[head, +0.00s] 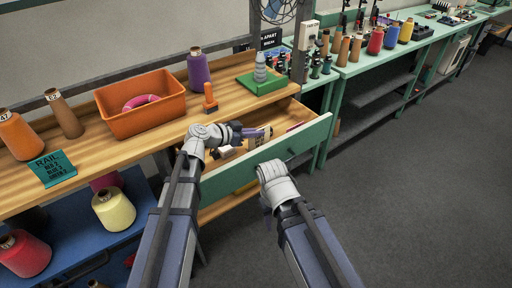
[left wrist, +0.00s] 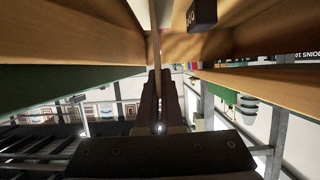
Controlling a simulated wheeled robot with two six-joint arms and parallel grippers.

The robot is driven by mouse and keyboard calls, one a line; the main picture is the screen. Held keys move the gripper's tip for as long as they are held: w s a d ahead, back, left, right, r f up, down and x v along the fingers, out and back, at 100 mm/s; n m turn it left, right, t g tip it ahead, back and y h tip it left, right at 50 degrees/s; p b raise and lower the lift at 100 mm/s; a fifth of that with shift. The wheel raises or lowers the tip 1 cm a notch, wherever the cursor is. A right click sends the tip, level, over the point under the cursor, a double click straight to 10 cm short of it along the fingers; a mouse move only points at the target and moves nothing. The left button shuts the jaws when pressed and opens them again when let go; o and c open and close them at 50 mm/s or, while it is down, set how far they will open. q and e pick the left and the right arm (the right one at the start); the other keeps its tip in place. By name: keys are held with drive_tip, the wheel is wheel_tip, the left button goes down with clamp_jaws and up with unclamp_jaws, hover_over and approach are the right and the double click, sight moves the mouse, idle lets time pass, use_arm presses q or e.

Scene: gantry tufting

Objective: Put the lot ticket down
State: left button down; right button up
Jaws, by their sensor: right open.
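My left gripper (head: 241,131) is over the open drawer (head: 290,146) of the wooden bench. In the left wrist view its fingers (left wrist: 160,98) are closed together on a thin tan strip, which looks like the lot ticket (left wrist: 156,45) seen edge-on. In the head view a pale card with dark marks, likely the same ticket (head: 261,135), shows just beyond the fingertips. I cannot tell whether it touches the drawer floor. My right gripper (head: 272,182) is open at the outside of the green drawer front; its fingers are mostly hidden by the wrist.
On the bench stand an orange bin (head: 143,103), a purple cone (head: 198,70), an orange tool (head: 209,98) and a green block with a grey stepped piece (head: 261,84). The drawer juts out over the floor. Grey floor (head: 420,190) is free to the right.

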sight(255, 140)
use_arm(q)
wheel_tip(255, 140, down, 4)
drive_tip(key=b, duration=0.3)
drive_tip(key=shift+r+b, duration=0.15)
drive_tip(key=shift+b, duration=0.15)
drive_tip(key=shift+f, duration=0.2)
drive_tip(key=c, duration=1.1)
unclamp_jaws()
drive_tip(key=shift+r, duration=0.25)
drive_tip(key=shift+s+a+r, duration=0.2)
drive_tip(key=shift+a, duration=0.05)
drive_tip(key=p+v, duration=0.3)
drive_tip(key=v, duration=0.3)
drive_tip(key=shift+s+a, duration=0.25)
drive_tip(key=shift+a, duration=0.05)
